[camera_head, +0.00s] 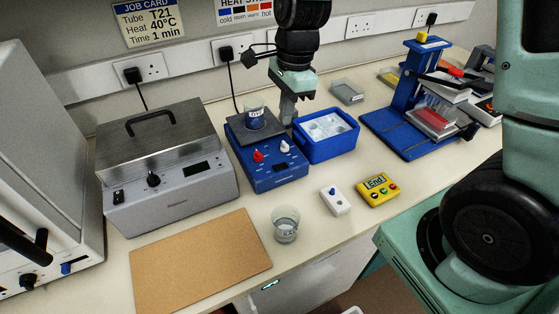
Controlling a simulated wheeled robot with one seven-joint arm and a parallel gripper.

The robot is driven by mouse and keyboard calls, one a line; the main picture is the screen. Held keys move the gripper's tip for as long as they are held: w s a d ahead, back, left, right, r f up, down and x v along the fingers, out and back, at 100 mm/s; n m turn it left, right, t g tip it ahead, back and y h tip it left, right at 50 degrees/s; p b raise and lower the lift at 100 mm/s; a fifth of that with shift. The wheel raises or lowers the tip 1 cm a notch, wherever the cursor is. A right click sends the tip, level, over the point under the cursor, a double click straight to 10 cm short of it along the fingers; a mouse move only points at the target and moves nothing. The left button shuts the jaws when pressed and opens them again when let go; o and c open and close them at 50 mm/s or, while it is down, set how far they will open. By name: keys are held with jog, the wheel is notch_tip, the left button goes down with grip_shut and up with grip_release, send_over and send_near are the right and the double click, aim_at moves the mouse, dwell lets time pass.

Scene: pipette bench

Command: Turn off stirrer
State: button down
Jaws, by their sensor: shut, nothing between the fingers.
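The stirrer (268,176) is a blue box with a dark top plate, in the middle of the bench. Its front panel has a red knob (258,155), a white knob (284,147) and a small dark display. A labelled beaker (255,117) stands on its top plate. My gripper (288,118) points down just behind and right of the beaker, near the stirrer's right edge. It is shut and empty. I cannot tell whether its tips touch anything.
A blue ice tub (328,150) stands close at the right of the stirrer, a grey lidded bath (165,190) at its left. In front are a beaker (285,225), a small white box (335,202), a yellow End box (378,190) and a brown board (200,262). A blue rack stand (405,95) is at right.

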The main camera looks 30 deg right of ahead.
aim_at(284, 166)
jog(key=f+p, duration=0.1)
jog(key=f, duration=0.3)
jog(key=a+f+p, duration=0.1)
jog(key=f, duration=0.4)
jog(key=f+p, duration=0.2)
jog(key=f, duration=0.2)
jog(key=shift+a+f, duration=0.35)
jog(key=shift+f, duration=0.05)
jog(key=shift+a+f+b, duration=0.1)
jog(key=shift+f+b, duration=0.25)
jog(key=shift+s, duration=0.1)
jog(key=shift+d+r, duration=0.1)
jog(key=shift+d, duration=0.8)
